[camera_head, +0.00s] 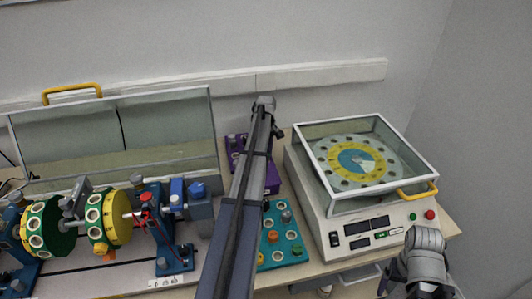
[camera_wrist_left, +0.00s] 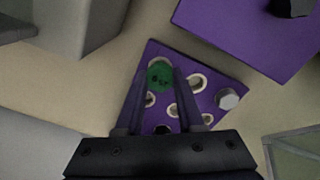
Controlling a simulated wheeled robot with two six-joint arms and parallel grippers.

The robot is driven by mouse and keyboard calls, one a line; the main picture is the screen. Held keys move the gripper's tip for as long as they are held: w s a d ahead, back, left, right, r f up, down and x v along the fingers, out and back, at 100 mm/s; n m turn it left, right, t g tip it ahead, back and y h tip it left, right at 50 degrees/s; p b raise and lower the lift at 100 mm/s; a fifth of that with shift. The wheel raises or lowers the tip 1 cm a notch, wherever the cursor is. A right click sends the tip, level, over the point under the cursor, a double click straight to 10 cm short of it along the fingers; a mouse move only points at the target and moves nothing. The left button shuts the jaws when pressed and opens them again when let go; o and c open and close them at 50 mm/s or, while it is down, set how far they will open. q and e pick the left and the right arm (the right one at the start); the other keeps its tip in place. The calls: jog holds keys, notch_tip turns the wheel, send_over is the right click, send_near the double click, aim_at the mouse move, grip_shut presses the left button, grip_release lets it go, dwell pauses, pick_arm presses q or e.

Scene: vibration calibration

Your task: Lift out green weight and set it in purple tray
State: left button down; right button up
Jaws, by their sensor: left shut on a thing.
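In the left wrist view, my left gripper (camera_wrist_left: 161,70) is shut on the green weight (camera_wrist_left: 159,77), a small round piece between its fingertips. Behind it is the purple tray (camera_wrist_left: 205,76) with several pale-rimmed holes; a grey weight (camera_wrist_left: 228,98) sits at its right side. I cannot tell whether the green weight is above the tray or touching it. In the head view, the purple tray (camera_head: 272,181) shows partly behind my left arm, and the green weight and fingertips are hidden. My right gripper (camera_head: 425,243) is at the lower right, away from the trays; its jaws are unclear.
A teal tray (camera_head: 293,250) with several weights lies nearer. A balancing machine with a glass lid (camera_head: 360,124) stands right, and a rig with green and yellow discs (camera_head: 117,215) stands left. Another purple surface (camera_wrist_left: 245,35) shows in the wrist view.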

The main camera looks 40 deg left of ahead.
pick_arm(q)
jog(key=shift+f+b, duration=0.7)
jog(key=shift+f, duration=0.05)
dwell(0.3)
jog(key=shift+c, duration=2.2)
grip_release()
jog(key=shift+r, duration=0.15)
notch_tip(320, 180, up, 8)
jog(key=p, duration=0.8)
jog(key=shift+f, duration=0.2)
